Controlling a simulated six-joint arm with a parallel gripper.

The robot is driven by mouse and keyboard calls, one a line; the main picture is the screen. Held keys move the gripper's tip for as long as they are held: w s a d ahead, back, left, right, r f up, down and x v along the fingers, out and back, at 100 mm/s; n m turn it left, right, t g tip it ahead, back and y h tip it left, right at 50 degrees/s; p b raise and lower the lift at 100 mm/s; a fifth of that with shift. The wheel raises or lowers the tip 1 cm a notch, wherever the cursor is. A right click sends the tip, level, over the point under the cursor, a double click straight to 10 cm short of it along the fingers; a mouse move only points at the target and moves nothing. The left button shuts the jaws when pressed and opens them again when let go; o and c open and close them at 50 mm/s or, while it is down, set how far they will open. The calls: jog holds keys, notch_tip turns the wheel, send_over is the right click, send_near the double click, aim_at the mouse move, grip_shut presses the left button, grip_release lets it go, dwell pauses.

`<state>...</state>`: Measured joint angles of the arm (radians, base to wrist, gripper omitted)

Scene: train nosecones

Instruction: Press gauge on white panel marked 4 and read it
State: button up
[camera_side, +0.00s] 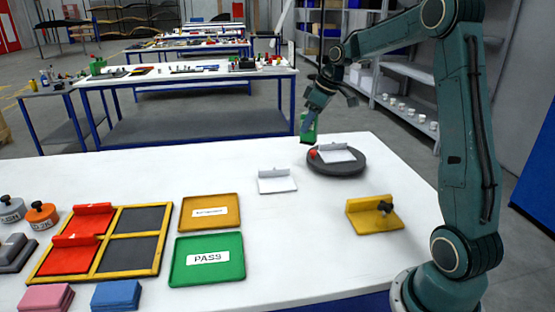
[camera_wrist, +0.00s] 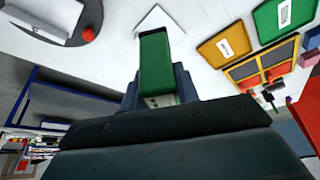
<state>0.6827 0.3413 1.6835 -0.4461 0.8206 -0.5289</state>
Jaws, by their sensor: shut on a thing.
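My gripper (camera_side: 312,108) is shut on a green gauge (camera_side: 308,128), which hangs above the table's back edge, left of the turntable. The green gauge also shows in the wrist view (camera_wrist: 155,62), between my fingers. One white panel (camera_side: 336,154) lies on the dark round turntable (camera_side: 350,168), beside a red knob (camera_side: 313,153). Another white panel (camera_side: 277,184) with a raised back edge lies on the table, left of the turntable. I cannot read a number on either panel. The gauge is apart from both panels. Its reading is not visible.
A yellow fixture with a black knob (camera_side: 374,214) stands at right. An amber tray (camera_side: 209,212) and a green PASS tray (camera_side: 207,260) lie left of centre. A yellow-framed rack (camera_side: 108,270) holds red panels. Pink (camera_side: 46,298) and blue (camera_side: 117,295) blocks stand in front. The table centre is clear.

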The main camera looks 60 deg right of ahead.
jog(key=d+f+m+h, duration=0.1)
jog(key=d+f+m, duration=0.1)
jog(key=d, duration=0.8)
jog(key=s+d+f+m+h, duration=0.1)
jog(key=d+f+m, duration=0.2)
jog(key=d, duration=0.7)
jog(key=shift+s+d+f+m, duration=0.2)
jog(key=shift+d+f+m, duration=0.1)
jog(key=shift+f, duration=0.15)
jog(key=shift+a+f, duration=0.1)
jog(key=shift+f, duration=0.05)
jog(key=shift+f, duration=2.85)
jog(key=shift+f, duration=0.6)
notch_tip(320, 180, up, 7)
jog(key=shift+a, duration=0.1)
dwell(0.4)
